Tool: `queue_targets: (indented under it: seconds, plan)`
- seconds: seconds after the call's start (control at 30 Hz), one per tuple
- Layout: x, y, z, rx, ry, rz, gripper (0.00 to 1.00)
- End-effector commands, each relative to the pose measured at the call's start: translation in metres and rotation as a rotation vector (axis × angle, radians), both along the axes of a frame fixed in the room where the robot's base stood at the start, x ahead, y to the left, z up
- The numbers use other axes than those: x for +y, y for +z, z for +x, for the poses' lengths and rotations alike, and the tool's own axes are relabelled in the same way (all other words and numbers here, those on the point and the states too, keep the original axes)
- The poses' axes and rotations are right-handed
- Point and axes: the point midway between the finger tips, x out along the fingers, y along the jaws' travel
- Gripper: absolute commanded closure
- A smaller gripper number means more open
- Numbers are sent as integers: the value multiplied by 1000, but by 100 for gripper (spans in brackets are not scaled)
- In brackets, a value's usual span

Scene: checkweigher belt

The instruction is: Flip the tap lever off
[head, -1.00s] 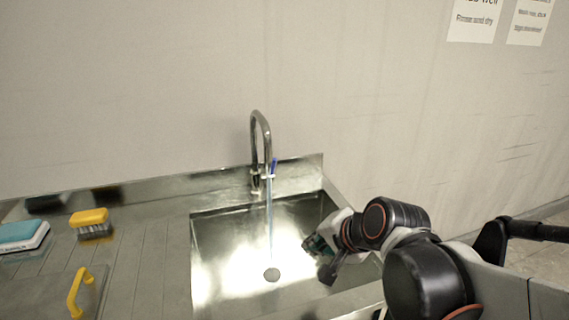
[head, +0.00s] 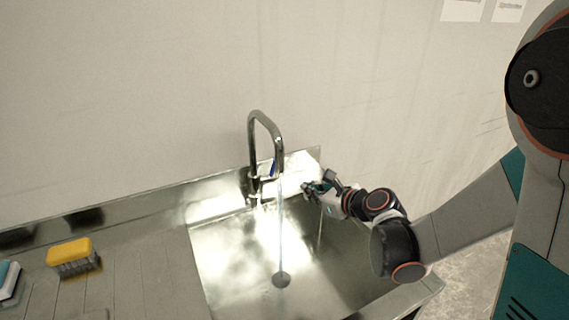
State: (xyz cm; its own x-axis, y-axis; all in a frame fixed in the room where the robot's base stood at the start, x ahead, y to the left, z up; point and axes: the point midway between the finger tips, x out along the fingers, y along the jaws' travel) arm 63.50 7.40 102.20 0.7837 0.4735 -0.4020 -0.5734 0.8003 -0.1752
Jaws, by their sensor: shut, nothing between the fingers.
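The chrome tap (head: 251,150) stands at the back edge of the sink, with a curved spout. A stream of water (head: 281,235) runs from the spout down toward the drain. The blue tap lever (head: 272,170) is at the right of the tap body, partly behind the spout end. My gripper (head: 306,188) is shut and empty, to the right of the lever and a little lower in the picture. A gap shows between the gripper and the lever.
The steel sink basin (head: 225,260) lies below the tap, with a round drain (head: 281,280). A plain wall rises behind.

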Motion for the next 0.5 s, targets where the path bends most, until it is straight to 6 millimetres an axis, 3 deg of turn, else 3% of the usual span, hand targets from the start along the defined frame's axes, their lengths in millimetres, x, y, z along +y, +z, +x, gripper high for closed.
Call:
queue_targets:
  seconds: [0.2,0.5]
  plan:
    - [-1,-4,7,28,-39,96,100]
    - [0,-4,7,30,-42,102,100]
